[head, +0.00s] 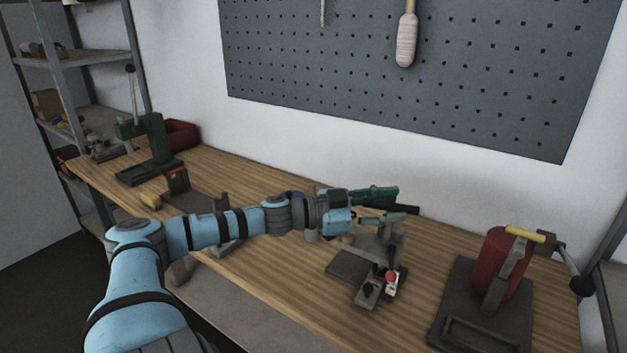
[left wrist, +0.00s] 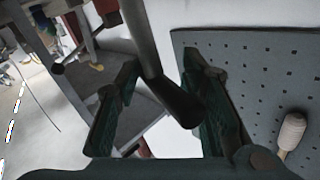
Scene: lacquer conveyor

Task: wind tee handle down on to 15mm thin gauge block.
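My left gripper (head: 378,196) has teal fingers and reaches over the bench from the left, above a grey fixture (head: 375,243). In the left wrist view the fingers (left wrist: 163,105) are wide apart. A dark bar (left wrist: 165,90) with a thicker end, apparently the tee handle, runs between them and is not visibly clamped. In the head view the dark bar end (head: 404,209) shows just beyond the fingers. The gauge block cannot be made out; the gripper and fixture may hide it. My right gripper is not in view.
A red cylindrical device (head: 500,268) with a yellow grip and black ball lever stands at right. A green press (head: 155,145) and red bin (head: 182,134) stand at left. A perforated board (head: 400,90) with a hanging tool (head: 407,40) covers the wall. Bare wood shows between fixtures.

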